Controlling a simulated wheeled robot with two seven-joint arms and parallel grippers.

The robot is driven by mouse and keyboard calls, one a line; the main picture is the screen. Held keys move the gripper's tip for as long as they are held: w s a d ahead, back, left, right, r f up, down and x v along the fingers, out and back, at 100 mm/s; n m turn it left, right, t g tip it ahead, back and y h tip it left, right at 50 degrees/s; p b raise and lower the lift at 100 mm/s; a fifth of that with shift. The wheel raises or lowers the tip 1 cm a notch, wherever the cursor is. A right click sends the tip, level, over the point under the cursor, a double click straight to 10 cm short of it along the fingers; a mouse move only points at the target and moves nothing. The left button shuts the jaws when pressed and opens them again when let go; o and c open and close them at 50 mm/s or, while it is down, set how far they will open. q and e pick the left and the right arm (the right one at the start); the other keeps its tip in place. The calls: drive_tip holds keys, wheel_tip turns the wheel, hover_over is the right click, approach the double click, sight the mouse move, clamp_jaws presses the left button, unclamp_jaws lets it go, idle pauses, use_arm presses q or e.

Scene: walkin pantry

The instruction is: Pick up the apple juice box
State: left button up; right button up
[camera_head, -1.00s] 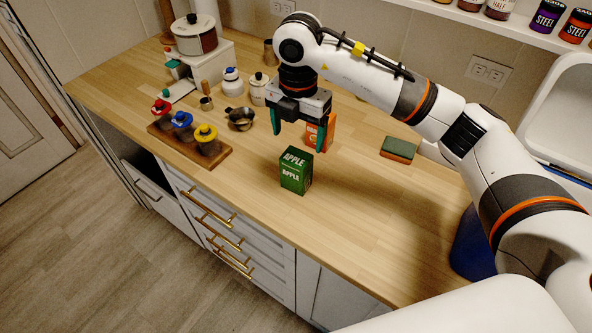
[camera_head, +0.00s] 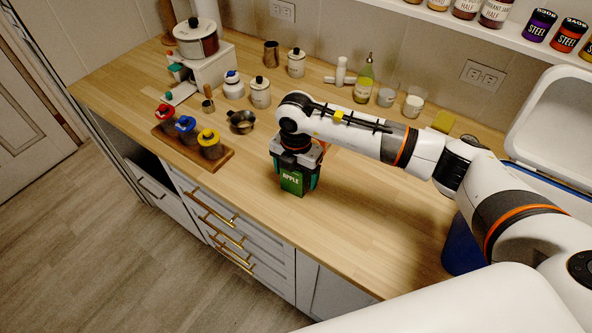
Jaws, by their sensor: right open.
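The green apple juice box (camera_head: 291,183) stands upright on the wooden counter near its front edge. Its front with the word APPLE shows, and its top is hidden under my right gripper. My right gripper (camera_head: 294,184) points down over the box, with a teal finger on each side of it. The jaws are open around the box. My left gripper is not in view.
A wooden board (camera_head: 218,161) with several colored-lid jars lies to the left, near a small metal pot (camera_head: 241,121). White canisters (camera_head: 260,93) and an oil bottle (camera_head: 364,79) stand farther back. The counter to the right of the box is clear.

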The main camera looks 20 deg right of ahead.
drive_tip(key=shift+w, duration=0.1)
drive_tip(key=c, duration=1.2)
